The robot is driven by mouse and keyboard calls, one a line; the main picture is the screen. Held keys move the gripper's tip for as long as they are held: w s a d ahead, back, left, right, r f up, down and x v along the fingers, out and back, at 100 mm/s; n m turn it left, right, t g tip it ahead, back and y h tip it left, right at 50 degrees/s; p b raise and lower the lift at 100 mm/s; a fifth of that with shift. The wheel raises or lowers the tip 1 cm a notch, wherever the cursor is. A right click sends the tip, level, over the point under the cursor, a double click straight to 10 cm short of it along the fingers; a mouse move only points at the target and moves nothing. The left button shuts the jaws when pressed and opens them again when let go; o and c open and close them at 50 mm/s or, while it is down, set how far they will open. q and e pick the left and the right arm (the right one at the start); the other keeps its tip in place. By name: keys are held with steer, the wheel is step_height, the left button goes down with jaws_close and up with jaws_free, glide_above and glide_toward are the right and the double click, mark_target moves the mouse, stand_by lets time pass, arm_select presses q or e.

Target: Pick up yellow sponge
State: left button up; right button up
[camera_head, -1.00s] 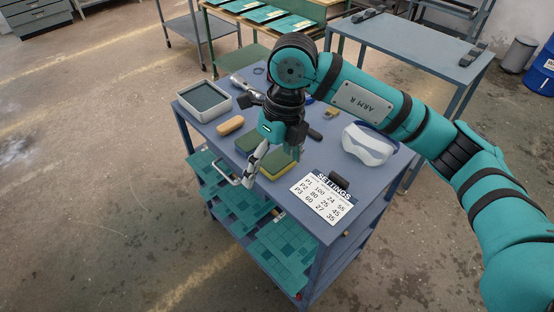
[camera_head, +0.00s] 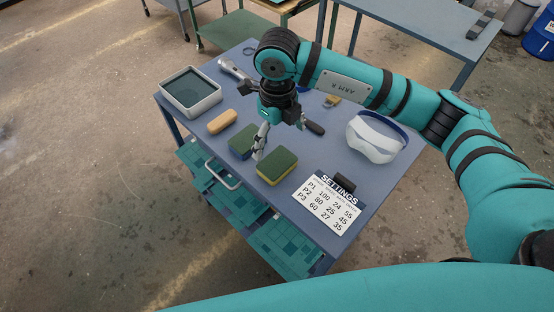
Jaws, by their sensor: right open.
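The yellow sponge (camera_head: 277,168) has a dark green top and lies flat on the blue-grey cart top (camera_head: 305,150). A second sponge (camera_head: 242,141) with a green top and a bluish side lies just left of it. My right gripper (camera_head: 260,148) is open and points down above the gap between the two sponges. I cannot tell whether a finger touches a sponge. My left gripper is not in view.
A tan oblong object (camera_head: 222,122) and a grey tray (camera_head: 191,93) are left of the gripper. White goggles (camera_head: 375,140) and a settings card (camera_head: 327,203) are on the right. A handle (camera_head: 223,176) sticks out at the cart's front.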

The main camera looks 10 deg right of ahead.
mark_target(277, 162)
step_height(277, 162, down, 3)
steer(key=shift+w+f+p, duration=0.1)
steer(key=shift+f+p, duration=0.1)
steer(key=shift+p, duration=0.1)
step_height(277, 162, down, 3)
steer(key=shift+r+p, duration=0.1)
steer(key=shift+p, duration=0.55)
step_height(277, 162, down, 4)
steer(key=shift+r+p, duration=0.2)
steer(key=shift+p, duration=0.4)
steer(key=shift+a+f, duration=0.1)
steer(key=shift+f, duration=0.1)
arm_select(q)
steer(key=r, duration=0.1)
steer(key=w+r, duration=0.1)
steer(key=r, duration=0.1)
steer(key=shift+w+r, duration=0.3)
arm_select(e)
steer(key=c, duration=0.5)
steer(key=shift+o, duration=0.2)
